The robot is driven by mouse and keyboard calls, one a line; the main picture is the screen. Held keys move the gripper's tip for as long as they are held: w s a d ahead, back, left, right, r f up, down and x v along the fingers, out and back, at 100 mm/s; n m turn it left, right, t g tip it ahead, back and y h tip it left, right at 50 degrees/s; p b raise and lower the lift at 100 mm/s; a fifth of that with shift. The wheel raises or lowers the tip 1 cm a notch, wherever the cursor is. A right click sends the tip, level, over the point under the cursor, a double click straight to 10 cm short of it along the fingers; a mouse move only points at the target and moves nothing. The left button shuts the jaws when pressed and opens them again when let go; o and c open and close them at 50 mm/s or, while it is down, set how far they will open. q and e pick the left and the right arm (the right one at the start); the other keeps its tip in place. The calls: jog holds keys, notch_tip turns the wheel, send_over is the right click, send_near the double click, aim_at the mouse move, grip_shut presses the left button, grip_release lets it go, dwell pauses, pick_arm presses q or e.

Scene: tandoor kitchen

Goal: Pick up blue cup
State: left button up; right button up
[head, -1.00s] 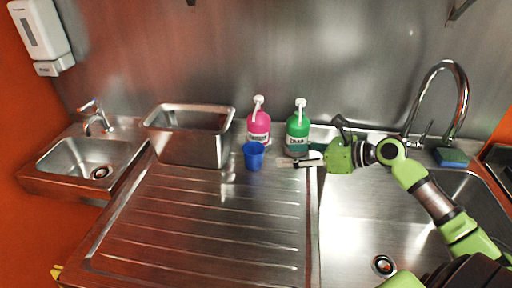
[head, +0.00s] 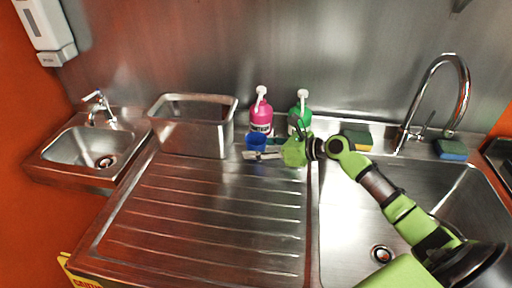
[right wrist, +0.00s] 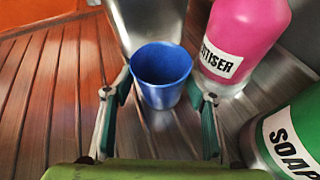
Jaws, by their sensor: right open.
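The blue cup (head: 256,140) stands upright on the ridged steel drainboard (head: 200,210), in front of the pink sanitiser bottle. My right gripper (head: 262,153) reaches in from the right, low over the board. In the right wrist view the cup (right wrist: 162,75) is between the tips of my open right gripper (right wrist: 160,90), with gaps on both sides. In the head view the gripper hides the lower part of the cup. My left gripper is not in view.
The pink sanitiser bottle (head: 261,117) stands close behind the cup. The green soap bottle (head: 300,118) is behind my right gripper. A steel container (head: 195,135) stands to the left. A sponge (head: 357,139) lies behind the sink. The front of the drainboard is clear.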

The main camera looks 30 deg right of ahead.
jog(key=shift+x, duration=0.8)
jog(key=c, duration=0.9)
jog(key=shift+r, duration=0.1)
